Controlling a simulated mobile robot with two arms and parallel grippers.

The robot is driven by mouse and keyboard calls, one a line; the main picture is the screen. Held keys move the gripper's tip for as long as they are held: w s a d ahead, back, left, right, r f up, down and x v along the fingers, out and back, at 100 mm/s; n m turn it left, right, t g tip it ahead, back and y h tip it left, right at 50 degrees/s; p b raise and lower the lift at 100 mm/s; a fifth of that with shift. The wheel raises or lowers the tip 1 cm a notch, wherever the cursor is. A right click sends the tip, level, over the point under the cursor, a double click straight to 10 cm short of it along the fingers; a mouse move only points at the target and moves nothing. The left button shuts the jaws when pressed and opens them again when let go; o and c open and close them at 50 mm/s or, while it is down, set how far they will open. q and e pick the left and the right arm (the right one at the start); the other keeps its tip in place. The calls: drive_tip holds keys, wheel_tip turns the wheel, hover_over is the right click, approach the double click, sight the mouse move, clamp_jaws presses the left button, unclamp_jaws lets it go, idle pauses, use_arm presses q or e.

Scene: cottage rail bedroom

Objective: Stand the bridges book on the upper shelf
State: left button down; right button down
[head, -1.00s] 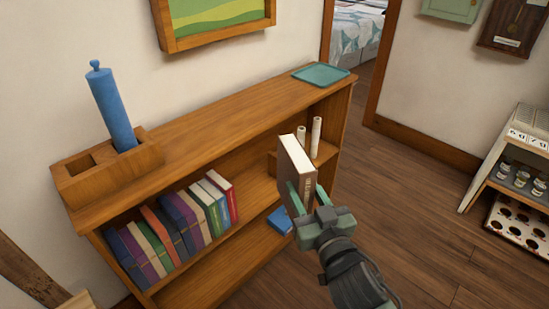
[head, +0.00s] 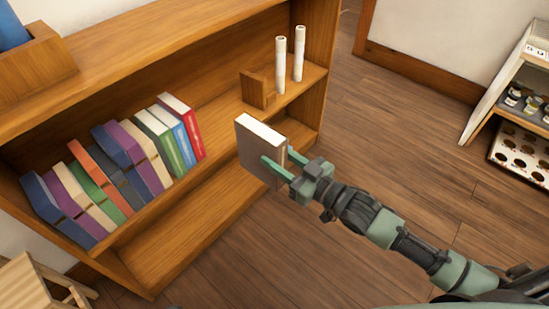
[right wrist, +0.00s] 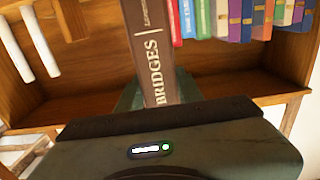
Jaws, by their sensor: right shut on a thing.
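The bridges book (head: 257,158) is a brown book with pale pages, held upright in front of the bookcase's open front. In the right wrist view its spine (right wrist: 152,50) reads "BRIDGES". My right gripper (head: 281,166) is shut on it, with green fingers on either side. The upper shelf (head: 218,124) is the board behind it, bearing a row of coloured books (head: 125,160) at the left, the end one red. Bare shelf lies between the red book and a wooden bookend (head: 258,89), partly hidden by the held book. My left gripper is not in view.
Two white rolls (head: 299,55) stand beside the bookend at the shelf's right end. The lower shelf (head: 190,235) looks bare where visible. A wooden stool (head: 30,285) is at bottom left. A white-sided rack (head: 500,90) stands at far right. Open floor lies between.

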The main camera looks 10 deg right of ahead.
drive_tip(key=shift+w+d+f+b, duration=0.2)
drive_tip(key=shift+d+f, duration=0.05)
drive_tip(key=shift+f, duration=0.2)
drive_tip(key=shift+w+d+f+b, duration=0.15)
drive_tip(key=shift+d+f, duration=0.05)
drive_tip(key=shift+f, duration=0.25)
drive_tip(key=shift+w+d+f, duration=0.15)
drive_tip(key=shift+d+f, duration=0.05)
drive_tip(key=shift+d, duration=0.15)
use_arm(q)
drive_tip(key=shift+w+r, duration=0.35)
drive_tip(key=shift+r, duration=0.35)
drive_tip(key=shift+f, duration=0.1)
